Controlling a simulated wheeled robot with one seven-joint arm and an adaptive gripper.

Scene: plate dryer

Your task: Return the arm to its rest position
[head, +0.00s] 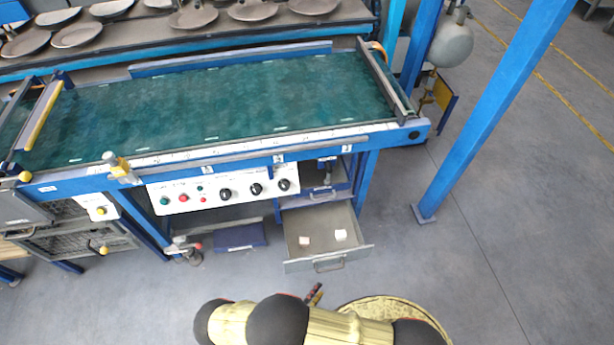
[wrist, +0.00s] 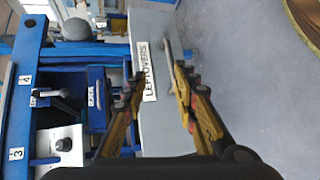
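My arm reaches in from the bottom of the head view, and only a small part of my gripper (head: 315,294) shows there, just in front of the pulled-out drawer (head: 298,268). In the wrist view my gripper (wrist: 158,82) has its two yellow-and-black fingers spread apart. The grey drawer front, with a white "LEFTOVERS" label (wrist: 149,72), lies between and beyond them. The drawer handle (wrist: 172,66) is close to the right-hand finger; I cannot tell whether they touch. Nothing is held between the fingers.
A blue post (head: 480,125) stands at the right. The grey floor (head: 510,250) to the right is clear.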

